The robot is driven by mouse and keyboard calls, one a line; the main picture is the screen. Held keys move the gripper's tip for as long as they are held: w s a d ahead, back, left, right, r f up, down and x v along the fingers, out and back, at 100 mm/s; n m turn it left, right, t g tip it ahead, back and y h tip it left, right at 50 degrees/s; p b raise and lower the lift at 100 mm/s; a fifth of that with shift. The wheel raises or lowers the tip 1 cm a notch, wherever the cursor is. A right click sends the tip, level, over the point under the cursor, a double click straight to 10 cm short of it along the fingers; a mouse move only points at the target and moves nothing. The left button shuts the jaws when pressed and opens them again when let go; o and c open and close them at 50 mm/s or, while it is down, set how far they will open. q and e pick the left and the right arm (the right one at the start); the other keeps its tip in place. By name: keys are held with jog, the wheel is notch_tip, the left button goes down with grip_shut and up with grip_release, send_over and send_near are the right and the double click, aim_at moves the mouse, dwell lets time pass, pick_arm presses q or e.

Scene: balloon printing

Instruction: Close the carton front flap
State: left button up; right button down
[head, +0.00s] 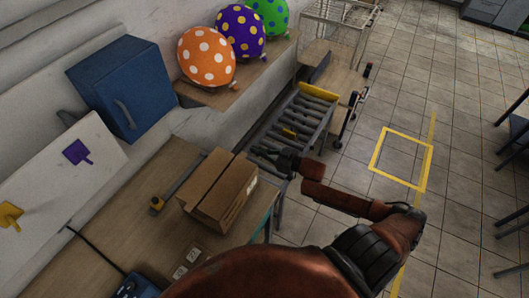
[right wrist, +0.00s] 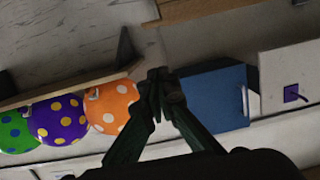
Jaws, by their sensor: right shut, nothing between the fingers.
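The brown cardboard carton (head: 225,207) stands on the wooden table in the head view, with a white label on its right side. Its top panels lie roughly flat with a dark seam between them; I cannot tell exactly how the front flap sits. My right gripper (head: 258,149) is beyond the carton's upper right edge, over the roller conveyor, apart from the carton as far as I can see. In the right wrist view its fingertips (right wrist: 161,76) are together and empty. My left gripper is not in view.
A roller conveyor (head: 306,113) stands behind the carton. Orange, purple and green balloons (head: 206,57) sit on a wooden shelf. A blue cabinet (head: 122,88) is at the left.

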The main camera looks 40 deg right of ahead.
aim_at(244, 154)
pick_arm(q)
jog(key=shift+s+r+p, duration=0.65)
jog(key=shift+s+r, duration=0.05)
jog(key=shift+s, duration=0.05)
pick_arm(e)
jog(key=w+a+f, duration=0.1)
jog(key=w+f, duration=0.2)
jog(key=f, duration=0.1)
jog(key=shift+w+a+f, duration=0.3)
jog(key=shift+w+f+b, duration=0.1)
jog(key=shift+f+b, duration=0.4)
jog(key=shift+f, duration=0.25)
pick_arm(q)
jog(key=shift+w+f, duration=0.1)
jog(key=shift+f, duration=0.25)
